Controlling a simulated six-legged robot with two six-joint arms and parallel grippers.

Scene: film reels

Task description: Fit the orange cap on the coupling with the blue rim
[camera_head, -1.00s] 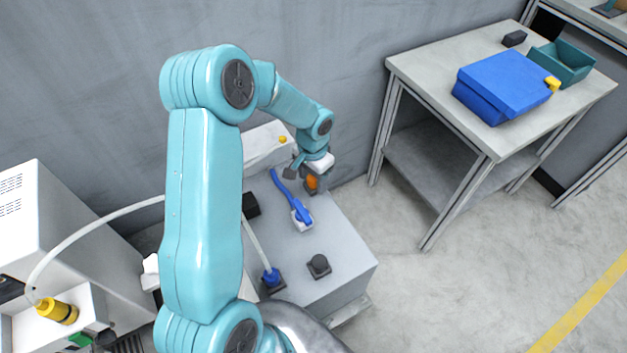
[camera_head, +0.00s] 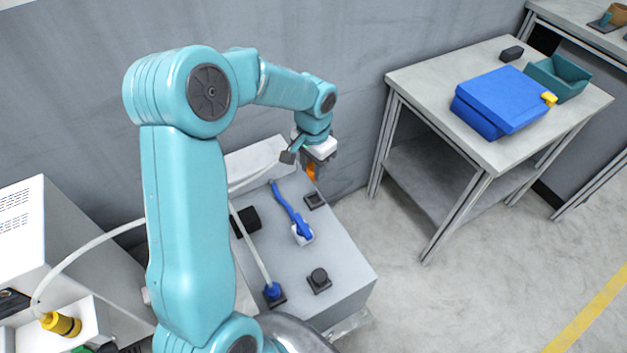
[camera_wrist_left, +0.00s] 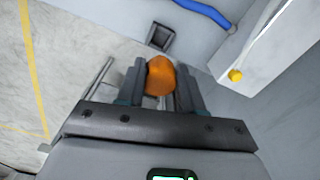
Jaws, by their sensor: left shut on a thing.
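My left gripper (camera_head: 312,172) is shut on the orange cap (camera_wrist_left: 160,77) and holds it above the far right edge of the grey machine's top. In the head view the cap (camera_head: 310,174) shows only partly between the fingers. In the left wrist view it sits between both dark fingers. A blue fitting (camera_head: 273,291) at a hose end stands on the machine's near part. I cannot tell a blue-rimmed coupling from it for certain. My right gripper is not in view.
An empty dark square holder (camera_head: 314,201), a blue lever (camera_head: 290,212), a black knob (camera_head: 319,278) and a black block (camera_head: 246,221) are on the machine top (camera_head: 335,245). A hose runs across its left side. A table with a blue case (camera_head: 503,98) stands at right.

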